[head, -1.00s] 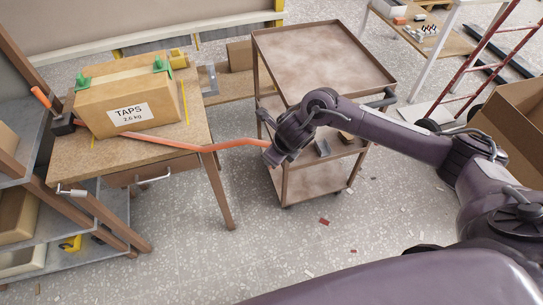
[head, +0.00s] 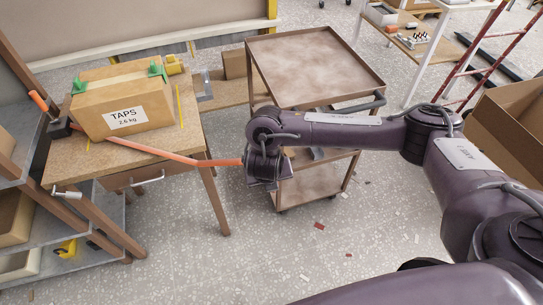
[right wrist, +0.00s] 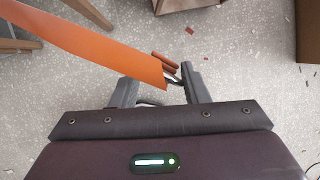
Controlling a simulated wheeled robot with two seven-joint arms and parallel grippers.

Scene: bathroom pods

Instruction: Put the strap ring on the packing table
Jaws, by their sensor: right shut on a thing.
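The packing table (head: 187,137) is a wooden table at the left of the head view. An orange strap (head: 165,153) runs from a dark block (head: 60,128) on the table, across the top and past its right edge to my right gripper (head: 258,172). The strap (right wrist: 85,45) also crosses the right wrist view, ending between the fingers of my right gripper (right wrist: 157,77). The gripper is shut on the strap ring at that end; the ring is mostly hidden, with a thin grey bit showing. The gripper is off the table, right of its edge. My left gripper is out of view.
A carton marked TAPS (head: 95,98) with green corner pieces fills much of the tabletop. A brown cart (head: 310,65) stands close behind my right gripper. Shelves (head: 50,235) are at the left, an open carton (head: 510,125) at the right. The front floor is mostly clear.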

